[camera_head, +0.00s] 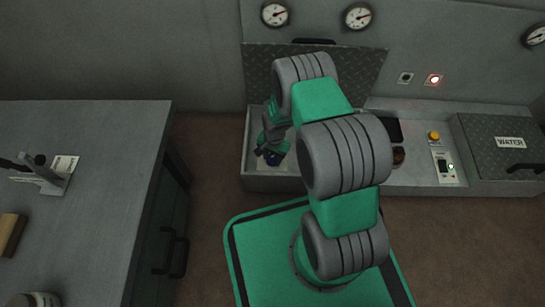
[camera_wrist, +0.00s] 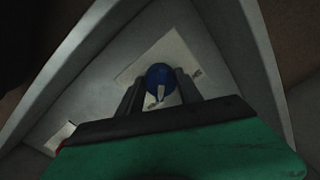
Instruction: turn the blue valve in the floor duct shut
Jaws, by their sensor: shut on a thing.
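The floor duct (camera_head: 250,162) is an open grey box against the far wall, with its tread-plate lid raised behind it. My arm reaches down into it. The blue valve (camera_wrist: 160,79) is a round blue knob with a pale mark on it, set on a light label plate inside the duct. My gripper (camera_wrist: 160,88) is shut on the valve, one dark finger at each side. In the head view my gripper (camera_head: 272,150) is low in the duct and only a little blue shows; my arm hides the duct's right part.
A closed compartment marked WATER (camera_head: 510,142) is at the right. Between it and the duct are a yellow button (camera_head: 433,136) and a switch panel (camera_head: 445,167) with a lit green lamp. A red lamp (camera_head: 433,80) glows on the wall. A grey workbench (camera_head: 80,200) stands at the left.

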